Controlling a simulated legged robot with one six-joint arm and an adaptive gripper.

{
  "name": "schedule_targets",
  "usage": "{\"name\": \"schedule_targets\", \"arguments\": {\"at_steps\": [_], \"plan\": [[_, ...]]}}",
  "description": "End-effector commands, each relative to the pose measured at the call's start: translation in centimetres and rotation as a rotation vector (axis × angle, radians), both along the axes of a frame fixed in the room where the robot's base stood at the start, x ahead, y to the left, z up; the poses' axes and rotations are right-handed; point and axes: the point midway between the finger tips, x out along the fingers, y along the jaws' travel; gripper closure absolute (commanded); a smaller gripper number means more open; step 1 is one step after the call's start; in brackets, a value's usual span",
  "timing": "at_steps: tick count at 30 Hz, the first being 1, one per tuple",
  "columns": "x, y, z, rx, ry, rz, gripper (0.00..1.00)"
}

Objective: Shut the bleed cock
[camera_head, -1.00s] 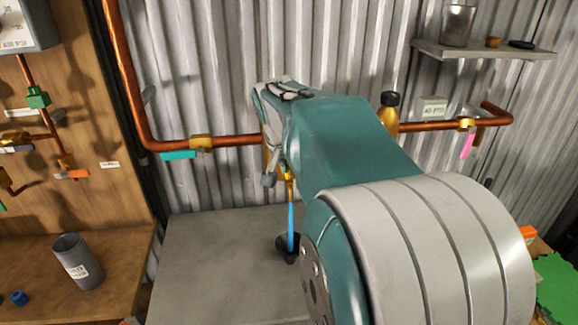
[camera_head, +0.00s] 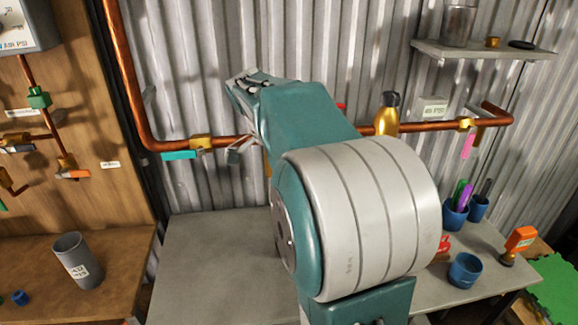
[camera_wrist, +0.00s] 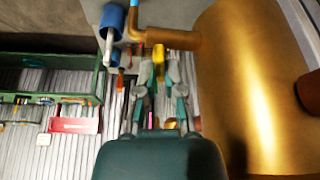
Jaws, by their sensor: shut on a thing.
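In the wrist view my gripper (camera_wrist: 159,78) has its fingers close together around a small yellow piece (camera_wrist: 159,53) at their tips. I cannot tell for sure if this is the bleed cock's lever. A brass elbow fitting (camera_wrist: 165,38), with a light blue end (camera_wrist: 135,3) at the top edge, lies just beyond the fingertips. It joins a large golden cylinder (camera_wrist: 235,75) on the right, very near the camera. In the head view my forearm hides the gripper and most of the cock. A strip of brass (camera_head: 267,165) shows beside the arm, below the copper pipe (camera_head: 232,142).
The pipe carries a teal-handled valve (camera_head: 180,156) on the left and a pink-tagged valve (camera_head: 467,147) on the right. A gold bottle-shaped part (camera_head: 387,113) stands on the pipe. Blue cups (camera_head: 465,272) are on the right. The bench (camera_head: 215,255) is clear on the left.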

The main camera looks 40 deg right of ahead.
Motion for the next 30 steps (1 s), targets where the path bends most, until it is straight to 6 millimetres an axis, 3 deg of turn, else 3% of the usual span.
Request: {"name": "schedule_targets", "arguments": {"at_steps": [12, 30], "plan": [[0.24, 0.14, -0.21, 0.007, -0.001, -0.204, 1.0], [0.28, 0.15, -0.2, 0.007, -0.004, -0.238, 1.0]]}}
